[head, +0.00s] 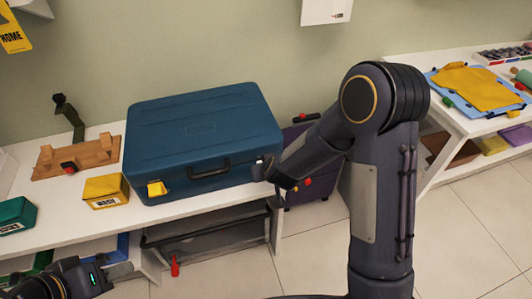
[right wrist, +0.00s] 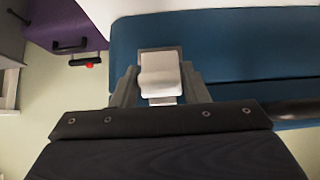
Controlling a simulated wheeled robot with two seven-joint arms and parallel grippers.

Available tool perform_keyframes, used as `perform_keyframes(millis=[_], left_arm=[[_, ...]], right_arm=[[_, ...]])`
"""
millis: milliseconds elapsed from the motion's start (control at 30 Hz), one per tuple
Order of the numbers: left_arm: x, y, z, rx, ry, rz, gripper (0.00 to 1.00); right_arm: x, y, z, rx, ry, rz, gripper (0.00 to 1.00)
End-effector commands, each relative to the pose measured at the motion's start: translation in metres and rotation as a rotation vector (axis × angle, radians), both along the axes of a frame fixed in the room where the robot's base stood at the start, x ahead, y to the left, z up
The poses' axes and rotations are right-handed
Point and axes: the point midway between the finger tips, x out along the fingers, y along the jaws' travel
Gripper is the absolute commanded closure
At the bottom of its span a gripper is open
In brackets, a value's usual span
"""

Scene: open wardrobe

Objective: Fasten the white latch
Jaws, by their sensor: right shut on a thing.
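A blue suitcase (head: 205,130) lies closed on the white bench, with a black handle (head: 208,168) on its front. A white latch (right wrist: 160,76) sits between the fingers of my right gripper (right wrist: 160,88), against the blue suitcase side (right wrist: 230,60). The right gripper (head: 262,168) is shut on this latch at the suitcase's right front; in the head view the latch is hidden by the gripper. A yellow latch (head: 157,188) shows at the left front. My left gripper (head: 105,275) is low at the left, away from the suitcase; its fingers are unclear.
A yellow box (head: 106,191), a green box (head: 15,215) and a wooden rack (head: 80,158) stand on the bench (head: 190,208) left of the suitcase. A purple case (head: 318,185) stands right of the bench. Another white table (head: 450,112) with a yellow cloth (head: 470,86) is at the right.

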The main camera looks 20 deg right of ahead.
Motion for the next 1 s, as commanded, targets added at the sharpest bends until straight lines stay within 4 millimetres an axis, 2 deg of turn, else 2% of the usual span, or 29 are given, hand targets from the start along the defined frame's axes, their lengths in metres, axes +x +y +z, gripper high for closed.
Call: perform_keyframes(millis=[33,300,500,933,967,1000], left_arm=[[0.000,0.000,0.022,0.000,0.000,0.000,0.64],[0.000,0.000,0.056,0.000,0.000,0.000,0.64],[0.000,0.000,0.064,0.000,0.000,0.000,0.64],[0.000,0.000,0.064,0.000,0.000,0.000,0.64],[0.000,0.000,0.064,0.000,0.000,0.000,0.64],[0.000,0.000,0.064,0.000,0.000,0.000,0.64]], right_arm=[[0.001,0.000,0.011,-0.003,0.027,0.001,0.82],[0.005,0.000,0.008,-0.005,0.116,0.000,0.82],[0.007,0.000,0.005,-0.006,0.142,0.000,0.82],[0.007,0.000,0.004,-0.005,0.147,0.000,0.82],[0.007,0.000,0.004,-0.005,0.147,0.000,0.55],[0.007,0.000,0.004,-0.005,0.147,0.000,0.50]])
